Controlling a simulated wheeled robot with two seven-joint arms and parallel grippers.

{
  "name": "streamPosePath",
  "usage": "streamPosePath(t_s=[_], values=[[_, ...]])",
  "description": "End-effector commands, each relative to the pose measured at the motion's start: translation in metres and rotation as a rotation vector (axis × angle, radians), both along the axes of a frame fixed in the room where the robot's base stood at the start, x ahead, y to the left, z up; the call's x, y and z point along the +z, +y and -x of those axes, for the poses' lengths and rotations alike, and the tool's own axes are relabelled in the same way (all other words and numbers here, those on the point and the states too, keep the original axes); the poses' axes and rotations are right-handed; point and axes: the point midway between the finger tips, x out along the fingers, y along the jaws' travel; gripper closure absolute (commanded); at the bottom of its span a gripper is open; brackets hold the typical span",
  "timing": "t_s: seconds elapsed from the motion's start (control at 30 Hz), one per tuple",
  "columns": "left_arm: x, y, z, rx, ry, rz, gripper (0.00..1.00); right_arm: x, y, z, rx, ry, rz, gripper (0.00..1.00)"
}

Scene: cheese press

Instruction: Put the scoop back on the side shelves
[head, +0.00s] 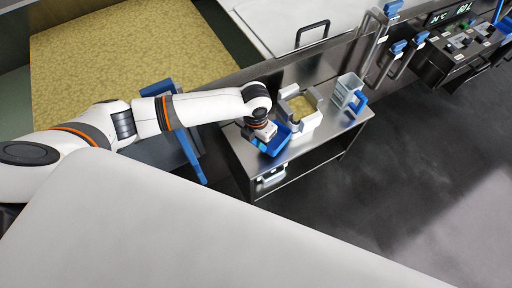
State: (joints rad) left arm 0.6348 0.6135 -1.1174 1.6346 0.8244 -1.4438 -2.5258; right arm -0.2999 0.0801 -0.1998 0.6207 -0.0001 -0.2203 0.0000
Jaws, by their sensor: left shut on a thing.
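My left arm reaches in from the left, and my left gripper (268,132) is over the near left part of the metal side shelves (318,132). It is shut on the blue scoop (277,143), which shows just below and beside the fingers. The scoop is at the top board; I cannot tell whether it touches it. The gripper and wrist hide part of the scoop. My right gripper is not in view.
A white container with yellowish contents (301,106) stands close behind the scoop. A clear jug with a blue handle (348,91) stands farther right. A white item (271,179) is on the lower shelf. The dark floor (410,170) at right is clear.

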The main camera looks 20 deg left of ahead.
Motion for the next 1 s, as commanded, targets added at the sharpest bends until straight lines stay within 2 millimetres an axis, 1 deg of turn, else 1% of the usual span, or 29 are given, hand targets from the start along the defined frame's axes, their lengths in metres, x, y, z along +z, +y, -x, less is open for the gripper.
streamPosePath(t_s=[0.03,0.1,0.23,0.5,0.63,0.67,0.7,0.8,1.0], values=[[-0.012,0.0,0.0,0.0,0.0,0.0,1.0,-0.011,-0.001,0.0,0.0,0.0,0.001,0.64],[-0.024,0.0,0.0,0.0,0.0,0.001,1.0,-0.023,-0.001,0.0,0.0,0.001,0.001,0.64],[-0.041,0.0,0.0,0.001,0.0,0.001,1.0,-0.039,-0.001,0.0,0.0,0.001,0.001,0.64],[-0.038,0.0,0.0,0.001,0.0,0.0,1.0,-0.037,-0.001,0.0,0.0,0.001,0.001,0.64],[-0.042,0.0,0.0,0.0,0.0,0.0,1.0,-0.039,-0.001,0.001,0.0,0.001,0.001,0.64],[-0.042,0.0,0.0,0.0,0.001,0.0,0.79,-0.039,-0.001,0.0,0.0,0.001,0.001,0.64],[-0.042,0.0,0.0,0.0,0.001,0.0,0.72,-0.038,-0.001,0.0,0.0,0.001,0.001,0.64],[-0.042,0.0,0.0,0.0,0.001,0.0,0.58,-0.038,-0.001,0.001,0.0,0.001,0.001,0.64],[-0.042,0.0,0.0,0.0,0.001,0.0,0.58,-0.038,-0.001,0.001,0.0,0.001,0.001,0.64]])
